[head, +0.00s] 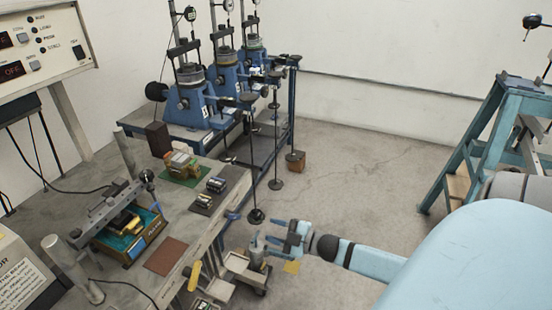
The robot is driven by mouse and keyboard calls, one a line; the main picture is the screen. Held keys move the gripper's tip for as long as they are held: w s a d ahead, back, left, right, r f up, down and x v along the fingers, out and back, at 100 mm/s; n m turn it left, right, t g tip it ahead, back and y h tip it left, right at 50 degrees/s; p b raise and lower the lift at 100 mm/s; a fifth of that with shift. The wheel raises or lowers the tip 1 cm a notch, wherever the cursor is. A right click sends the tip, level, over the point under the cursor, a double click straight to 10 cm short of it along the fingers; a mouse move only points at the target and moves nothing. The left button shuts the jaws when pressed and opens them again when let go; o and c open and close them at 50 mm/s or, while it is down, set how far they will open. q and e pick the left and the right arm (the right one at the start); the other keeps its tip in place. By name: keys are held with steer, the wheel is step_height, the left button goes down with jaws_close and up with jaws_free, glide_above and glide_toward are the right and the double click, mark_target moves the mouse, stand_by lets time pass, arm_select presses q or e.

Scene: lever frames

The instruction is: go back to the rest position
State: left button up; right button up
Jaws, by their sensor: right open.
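My right gripper (274,231) is blue and comes in from the lower right on my light blue arm (450,262). Its jaws are open and point left, close to a small grey metal piece (257,250) just off the bench's right edge. I cannot tell whether the jaws touch that piece. My left gripper does not show in the head view.
Blue lever frames (190,103) with hanging rods stand behind. A blue stand (468,150) is at right. Open floor (350,165) lies between.

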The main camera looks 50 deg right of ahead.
stand_by(0.6)
steer(key=s+a+f+m+g+h+p, duration=0.1)
steer(key=s+a+m, duration=0.4)
steer(key=a, duration=0.5)
steer(key=s+a+f+m+g+h+p, duration=0.1)
steer(key=s+a+m+g+p, duration=0.3)
steer(key=s+a, duration=0.5)
steer(key=shift+s+a+m+g+h+p, duration=0.3)
steer(key=shift+a+m+h+p, duration=0.55)
steer(key=shift+a, duration=0.4)
